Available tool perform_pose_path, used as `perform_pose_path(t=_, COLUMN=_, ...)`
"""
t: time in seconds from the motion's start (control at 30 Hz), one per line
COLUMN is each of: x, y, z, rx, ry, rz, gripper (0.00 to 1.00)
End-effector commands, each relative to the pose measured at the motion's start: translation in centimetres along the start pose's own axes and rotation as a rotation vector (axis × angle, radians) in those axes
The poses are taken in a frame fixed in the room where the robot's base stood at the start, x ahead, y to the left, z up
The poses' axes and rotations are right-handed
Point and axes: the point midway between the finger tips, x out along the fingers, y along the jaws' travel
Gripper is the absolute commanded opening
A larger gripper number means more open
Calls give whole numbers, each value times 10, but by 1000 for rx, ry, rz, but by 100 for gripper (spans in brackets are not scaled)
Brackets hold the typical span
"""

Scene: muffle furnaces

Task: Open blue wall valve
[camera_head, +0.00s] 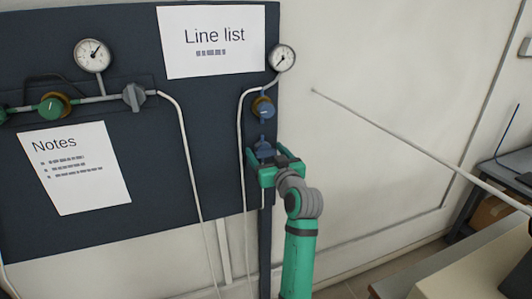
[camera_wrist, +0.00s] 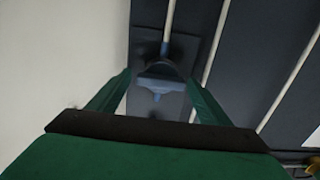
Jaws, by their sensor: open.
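In the wrist view the valve's blue handle (camera_wrist: 160,85) lies between my two open fingers (camera_wrist: 158,92). A gap shows between the handle and each finger, and nothing is gripped. I cannot tell how far the handle is turned.
A gauge (camera_head: 281,57) and a white hose (camera_head: 243,130) are close to the valve. Paper sheets (camera_head: 211,42) hang on the panel. A bench (camera_head: 440,255) stands at lower right.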

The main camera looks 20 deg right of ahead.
Motion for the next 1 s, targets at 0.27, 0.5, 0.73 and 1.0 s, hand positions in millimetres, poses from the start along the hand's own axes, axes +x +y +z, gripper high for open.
perform_pose_path(t=0.27, x=0, y=0, z=0, rx=0, ry=0, rz=0, gripper=58)
perform_pose_path(t=0.5, x=0, y=0, z=0, rx=1, ry=0, rz=0, gripper=31)
perform_pose_path(t=0.73, x=0, y=0, z=0, rx=39, ry=0, rz=-1, gripper=31)
perform_pose_path(t=1.0, x=0, y=2, z=0, rx=202, ry=0, rz=-1, gripper=31)
